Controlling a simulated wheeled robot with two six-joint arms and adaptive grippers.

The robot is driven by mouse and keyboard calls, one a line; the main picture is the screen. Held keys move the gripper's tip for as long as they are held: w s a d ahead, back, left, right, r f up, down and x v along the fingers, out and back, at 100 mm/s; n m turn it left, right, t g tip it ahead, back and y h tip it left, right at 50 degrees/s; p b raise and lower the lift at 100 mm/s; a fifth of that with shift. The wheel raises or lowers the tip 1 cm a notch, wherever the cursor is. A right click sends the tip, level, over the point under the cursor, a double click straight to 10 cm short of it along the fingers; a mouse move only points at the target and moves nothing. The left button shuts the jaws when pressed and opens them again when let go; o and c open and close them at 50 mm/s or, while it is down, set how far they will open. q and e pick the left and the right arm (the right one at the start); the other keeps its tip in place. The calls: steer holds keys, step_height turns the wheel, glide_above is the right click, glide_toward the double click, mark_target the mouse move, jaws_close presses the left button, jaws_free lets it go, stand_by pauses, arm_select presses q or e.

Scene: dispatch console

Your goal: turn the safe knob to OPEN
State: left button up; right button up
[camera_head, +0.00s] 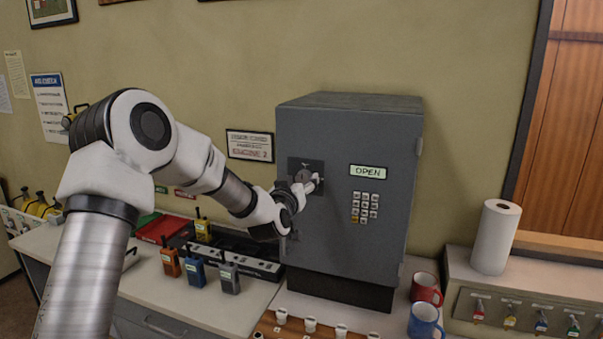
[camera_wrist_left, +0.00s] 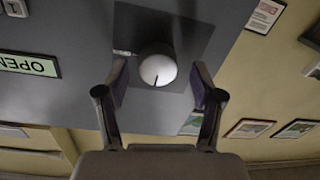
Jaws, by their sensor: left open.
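The grey safe (camera_head: 340,225) stands on the counter, its door facing me. Its round knob (camera_wrist_left: 157,66) is pale with a dark pointer line and sits on a dark square plate (camera_head: 292,170). A lit OPEN label (camera_head: 367,171) is right of the knob in the head view; it also shows upside down in the left wrist view (camera_wrist_left: 28,65). My left gripper (camera_wrist_left: 158,85) is open, with one finger on each side of the knob. A gap shows between each fingertip and the knob. In the head view my left gripper (camera_head: 308,185) partly covers the knob. My right gripper is not in view.
A keypad (camera_head: 364,207) is on the safe door. Several radios (camera_head: 196,272) stand on the counter to the left. Red (camera_head: 425,289) and blue (camera_head: 425,321) mugs and a paper roll (camera_head: 496,237) are to the right. A wooden rack (camera_head: 285,327) lies in front.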

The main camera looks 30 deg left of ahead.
arm_select(q)
steer(key=shift+w+r, duration=0.15)
steer(key=shift+w, duration=0.4)
steer(key=shift+s, duration=0.1)
steer(key=c, duration=1.1)
steer(key=shift+c, duration=0.2)
